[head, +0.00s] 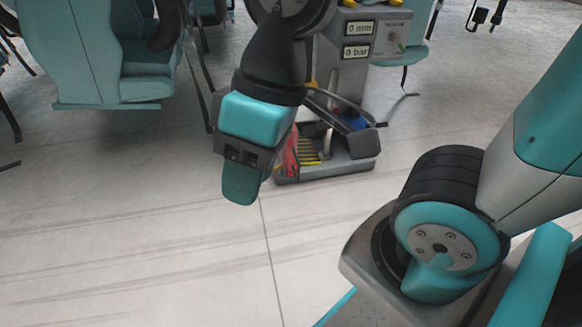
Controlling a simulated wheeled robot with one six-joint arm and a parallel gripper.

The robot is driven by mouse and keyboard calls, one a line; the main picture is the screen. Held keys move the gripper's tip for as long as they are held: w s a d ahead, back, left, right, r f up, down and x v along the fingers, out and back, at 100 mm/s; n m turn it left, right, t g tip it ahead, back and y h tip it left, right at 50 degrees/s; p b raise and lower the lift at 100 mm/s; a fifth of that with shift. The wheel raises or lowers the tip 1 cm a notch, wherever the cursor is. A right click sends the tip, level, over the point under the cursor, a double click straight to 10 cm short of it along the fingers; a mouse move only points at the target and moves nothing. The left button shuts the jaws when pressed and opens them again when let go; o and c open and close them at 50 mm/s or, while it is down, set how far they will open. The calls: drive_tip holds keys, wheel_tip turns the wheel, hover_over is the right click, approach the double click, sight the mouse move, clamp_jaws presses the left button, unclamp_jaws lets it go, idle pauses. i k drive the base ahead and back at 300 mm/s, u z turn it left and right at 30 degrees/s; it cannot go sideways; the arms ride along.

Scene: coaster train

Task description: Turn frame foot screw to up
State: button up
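A grey stand (340,75) at the top centre has a side panel with a small pale knob or switch (396,42) and a tiny label above it, too small to read. I cannot tell whether this is the frame foot screw control or which way it points. My gripper (241,186) points down in front of and left of the stand's base, apart from the knob. Only one broad teal finger shows clearly, so its opening cannot be judged. My wrist and arm hide part of the stand's left side.
Two displays on the stand read "0 mm" (359,27) and "0 bar" (356,51). Its grey base (350,165) holds red, yellow and blue parts. A teal seat (100,55) hangs at upper left, with dark straps nearby. The pale floor (130,230) at lower left is clear.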

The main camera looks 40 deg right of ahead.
sight(278, 169)
drive_tip(key=z, duration=1.45)
drive_tip(key=i, duration=1.15)
drive_tip(key=u, duration=2.2)
